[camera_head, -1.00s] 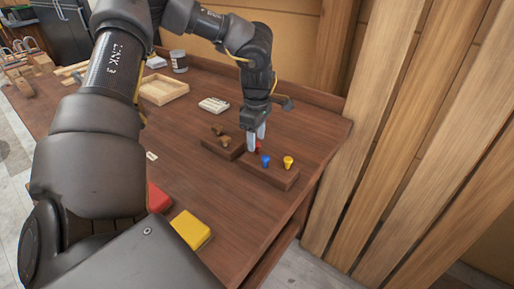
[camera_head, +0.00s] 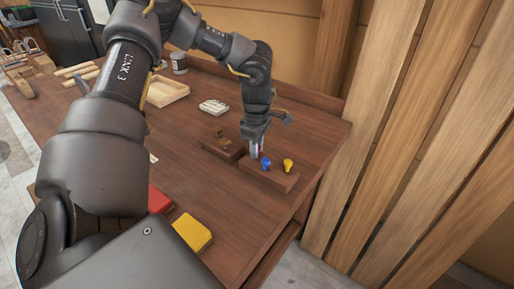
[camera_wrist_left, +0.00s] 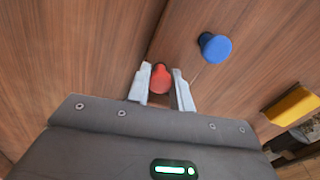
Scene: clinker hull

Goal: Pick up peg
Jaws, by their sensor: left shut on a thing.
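My left gripper (camera_head: 256,147) points down over a wooden peg block (camera_head: 275,180) near the right end of the bench. In the left wrist view its two pale fingers (camera_wrist_left: 160,88) are shut on the red peg (camera_wrist_left: 160,76). In the head view the fingers mostly hide that peg. The blue peg (camera_head: 265,163) stands close beside the fingers, and it also shows in the left wrist view (camera_wrist_left: 214,47). The yellow peg (camera_head: 288,165) stands at the far end of the same block. My right gripper is not in view.
A second block (camera_head: 222,148) with brown pegs is just left of the gripper. A white slotted piece (camera_head: 213,107) and a wooden tray (camera_head: 167,92) lie farther back. Yellow (camera_head: 192,232) and red (camera_head: 158,199) blocks lie near the front edge. Upright planks (camera_head: 400,150) stand to the right.

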